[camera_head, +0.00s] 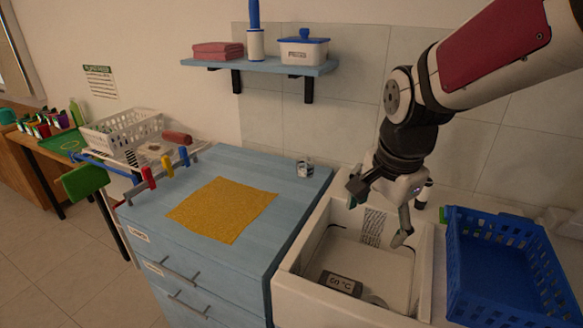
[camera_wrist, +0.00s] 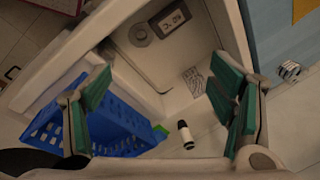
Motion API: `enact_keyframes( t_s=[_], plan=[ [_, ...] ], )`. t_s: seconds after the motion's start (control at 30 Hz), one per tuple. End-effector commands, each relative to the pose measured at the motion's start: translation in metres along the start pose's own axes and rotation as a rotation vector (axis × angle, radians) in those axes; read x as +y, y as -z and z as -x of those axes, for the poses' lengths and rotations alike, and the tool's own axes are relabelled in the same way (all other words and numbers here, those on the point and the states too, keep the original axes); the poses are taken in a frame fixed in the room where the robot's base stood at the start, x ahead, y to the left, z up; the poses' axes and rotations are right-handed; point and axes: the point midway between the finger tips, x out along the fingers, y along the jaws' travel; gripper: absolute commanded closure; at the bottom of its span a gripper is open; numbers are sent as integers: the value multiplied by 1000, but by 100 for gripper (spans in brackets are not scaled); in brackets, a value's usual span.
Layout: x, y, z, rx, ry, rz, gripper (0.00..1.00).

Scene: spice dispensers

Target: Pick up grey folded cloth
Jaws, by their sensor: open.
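No thing is clearly recognisable as the grey folded cloth. A pale grey, folded-looking item (camera_head: 562,222) lies at the far right of the counter behind the blue basket, partly cut off by the picture edge; I cannot tell whether it is the cloth. My gripper (camera_head: 384,214) is open and empty above the sink, pointing down. In the wrist view its green-padded fingers (camera_wrist: 163,92) are spread wide, with the sink and counter below and nothing between the pads.
The white sink (camera_head: 301,262) holds a dark-labelled device (camera_head: 341,283). A blue basket (camera_head: 500,222) stands right of it. A yellow cloth (camera_head: 222,208) lies flat on the blue cabinet, near a small grey-white item (camera_head: 305,168).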

Motion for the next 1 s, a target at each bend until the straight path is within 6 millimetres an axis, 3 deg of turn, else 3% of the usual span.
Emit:
enact_keyframes(
  t_s=[0.03,0.2,0.4,0.5,0.6,0.77,1.0],
  plan=[
    [-11,5,-30,-12,-28,-91,23],
    [-38,14,-108,-29,-103,-420,23],
    [-56,19,-191,-24,-185,-759,23],
    [-59,20,-218,-17,-211,-870,23],
    [-61,20,-232,-12,-225,-936,23],
    [-59,19,-248,-9,-232,-965,23],
    [-49,13,-292,-9,-235,-963,23]
  ],
)
